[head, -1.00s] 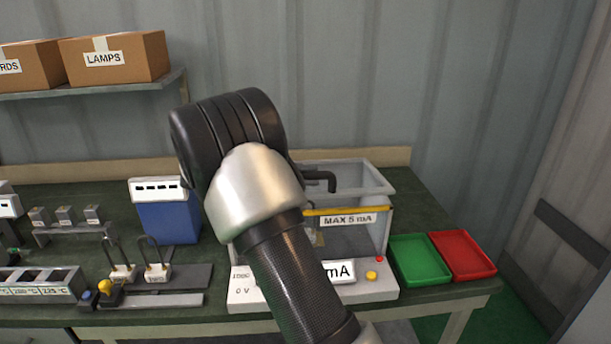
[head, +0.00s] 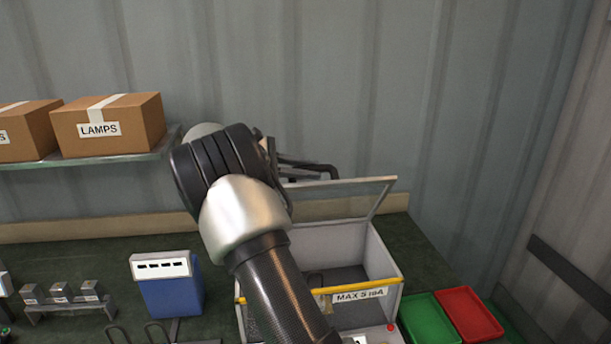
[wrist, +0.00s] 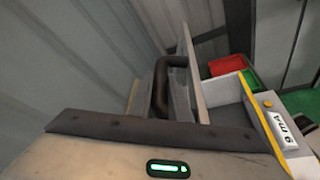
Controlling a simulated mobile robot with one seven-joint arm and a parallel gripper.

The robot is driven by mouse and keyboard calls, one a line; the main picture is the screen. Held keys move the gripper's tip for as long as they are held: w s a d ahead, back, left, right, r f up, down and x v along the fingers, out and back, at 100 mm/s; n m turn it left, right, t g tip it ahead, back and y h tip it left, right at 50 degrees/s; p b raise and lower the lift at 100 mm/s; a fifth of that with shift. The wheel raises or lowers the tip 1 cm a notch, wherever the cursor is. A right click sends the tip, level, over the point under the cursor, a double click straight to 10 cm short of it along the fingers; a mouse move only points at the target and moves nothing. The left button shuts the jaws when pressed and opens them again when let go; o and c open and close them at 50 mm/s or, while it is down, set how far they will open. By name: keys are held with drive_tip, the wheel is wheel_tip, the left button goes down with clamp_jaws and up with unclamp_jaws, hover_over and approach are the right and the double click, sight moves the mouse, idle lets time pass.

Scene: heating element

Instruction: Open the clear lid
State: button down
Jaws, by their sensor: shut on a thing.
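The clear lid (head: 380,200) of the grey box (head: 388,262) is raised and tilted up at the back in the head view. Its dark bent handle (head: 322,168) shows beside my gripper (head: 278,162), which is mostly hidden behind my own wrist and arm. In the wrist view the lid (wrist: 187,85) stands steeply on edge, with the curved dark handle (wrist: 160,88) on its near face. My gripper is shut on the handle. The fingertips themselves are not clearly seen.
A green tray (head: 432,318) and a red tray (head: 469,314) lie right of the box. A blue unit (head: 170,290) stands to its left. A shelf (head: 90,163) with cardboard boxes (head: 108,125) is at the upper left. The corrugated wall (head: 330,80) is close behind.

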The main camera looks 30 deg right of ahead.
drive_tip(key=shift+w+d+r+n+g+y+p, duration=0.2)
drive_tip(key=shift+w+n, duration=0.1)
drive_tip(key=shift+w, duration=0.45)
drive_tip(key=shift+w+d+r+n+g+y+p, duration=0.1)
drive_tip(key=shift+w+d+n+p, duration=0.15)
drive_tip(key=shift+w, duration=0.45)
drive_tip(key=c, duration=1.6)
unclamp_jaws()
drive_tip(key=shift+c, duration=0.2)
drive_tip(key=v, duration=1.7)
drive_tip(key=shift+a, duration=0.25)
drive_tip(key=shift+r, duration=0.1)
